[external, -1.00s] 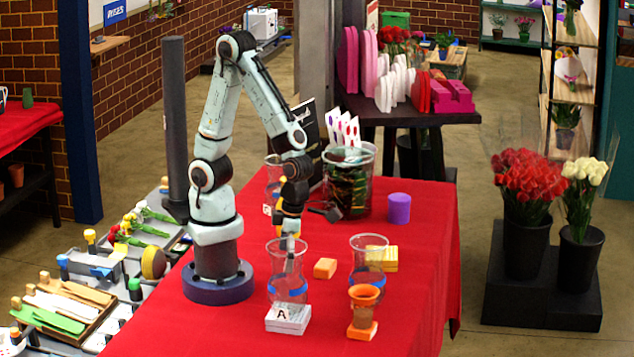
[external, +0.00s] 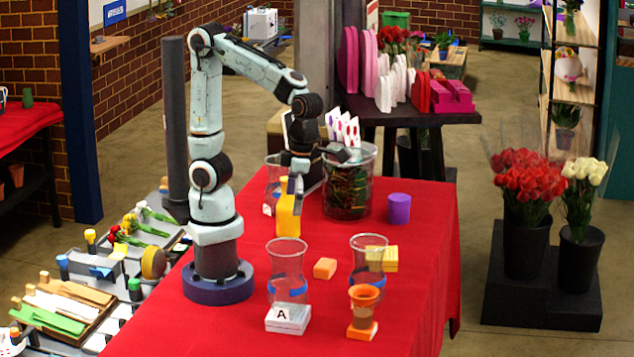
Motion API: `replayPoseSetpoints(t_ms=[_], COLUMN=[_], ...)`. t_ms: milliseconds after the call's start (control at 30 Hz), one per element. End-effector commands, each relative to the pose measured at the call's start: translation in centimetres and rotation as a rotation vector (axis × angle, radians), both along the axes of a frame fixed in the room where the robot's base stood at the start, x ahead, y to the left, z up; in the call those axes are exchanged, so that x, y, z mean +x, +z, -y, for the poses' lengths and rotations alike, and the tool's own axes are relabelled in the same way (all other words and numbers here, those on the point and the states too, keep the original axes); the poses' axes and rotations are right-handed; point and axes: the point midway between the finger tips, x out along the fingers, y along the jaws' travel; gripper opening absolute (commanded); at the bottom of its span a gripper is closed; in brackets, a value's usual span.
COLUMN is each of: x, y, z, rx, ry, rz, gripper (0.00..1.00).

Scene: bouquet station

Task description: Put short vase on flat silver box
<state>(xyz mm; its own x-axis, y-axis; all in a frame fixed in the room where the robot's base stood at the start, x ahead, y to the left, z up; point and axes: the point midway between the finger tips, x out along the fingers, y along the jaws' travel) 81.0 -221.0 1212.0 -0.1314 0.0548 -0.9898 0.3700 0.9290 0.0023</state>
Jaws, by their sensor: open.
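A clear glass vase with a blue band (external: 287,271) stands upright on the flat silver box (external: 288,319), which carries a label "A". A second clear vase with a blue band (external: 367,252) stands to the right, partly behind an orange pot. A third clear vase (external: 272,178) stands further back, partly hidden by my arm. I cannot tell for certain which one the task calls short. My gripper (external: 296,183) is open and empty, above and behind the vase on the silver box, close to a yellow bottle; the bottle partly overlaps its fingers in view.
The yellow bottle (external: 288,215) stands on the red table (external: 410,270). Around it are an orange block (external: 325,268), a yellow block (external: 390,259), the orange pot (external: 363,296), a purple cylinder (external: 398,208) and a large glass container (external: 348,185). The table's right side is mostly clear.

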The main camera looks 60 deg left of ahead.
Motion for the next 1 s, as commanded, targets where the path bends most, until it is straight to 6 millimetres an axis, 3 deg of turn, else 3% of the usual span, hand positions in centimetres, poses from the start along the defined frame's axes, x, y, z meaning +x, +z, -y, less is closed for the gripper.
replayPoseSetpoints(t_ms=[67,167,267,300,367,500,600,633,700,800,1000], x=[0.8,2.9,5.4,6.2,6.9,6.8,5.9,5.6,5.0,4.6,4.5], y=[0.0,0.2,0.2,0.2,0.1,-0.3,-0.6,-0.7,-0.9,-1.1,-1.1], z=[-0.7,-3.0,-7.1,-9.1,-12.1,-18.1,-21.1,-21.7,-22.8,-23.6,-23.7], rx=[0.009,0.038,0.084,0.105,0.135,0.195,0.224,-0.217,-0.200,-0.187,-0.185], ry=[0.109,0.472,1.065,1.340,1.754,2.636,3.117,-3.031,-2.830,-2.676,-2.637], rz=[0.011,0.047,0.093,0.111,0.133,0.165,0.169,-0.158,-0.138,-0.123,-0.120], gripper=[1.00,1.00,1.00,1.00,1.00,1.00,1.00,1.00,1.00,1.00,1.00])
